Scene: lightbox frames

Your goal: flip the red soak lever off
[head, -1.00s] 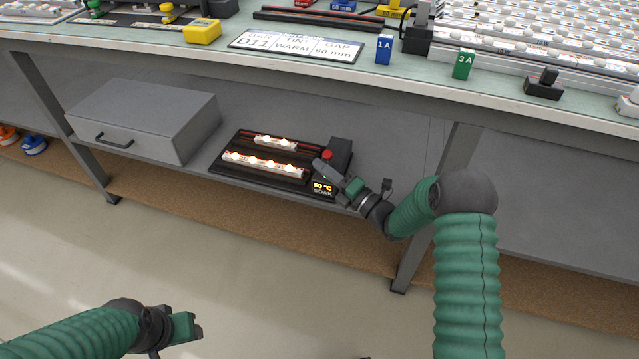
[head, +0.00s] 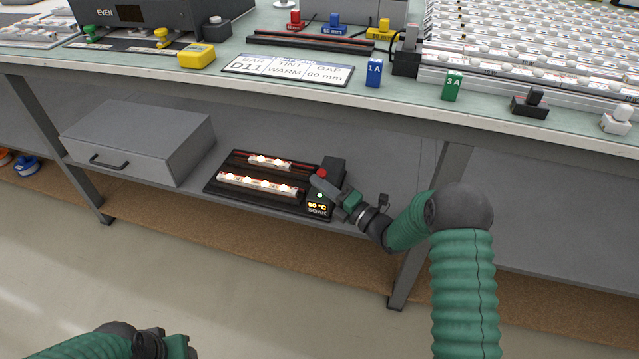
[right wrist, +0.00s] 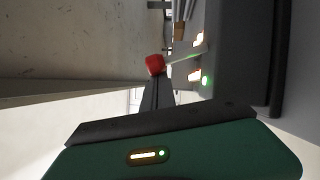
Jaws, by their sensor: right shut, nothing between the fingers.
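The soak unit (head: 213,188) is a black tray on the lower shelf with lit strips lying in it. Its display (head: 317,208) reads 50 °C SOAK. The lever's red knob (head: 322,173) shows at the unit's right end, beside a dark block. In the right wrist view the red knob (right wrist: 156,65) sits on a pale stem, just beyond my dark finger. My right gripper (head: 318,184) is shut and empty, right at the knob; I cannot tell whether they touch. My left gripper (head: 178,346) is cut off by the bottom edge, far from the unit.
A grey drawer box (head: 140,140) stands left of the unit on the shelf. The bench top (head: 300,93) overhangs the shelf, and a bench leg (head: 425,235) stands behind my right arm. A green light (right wrist: 205,80) glows on the unit. The floor in front is clear.

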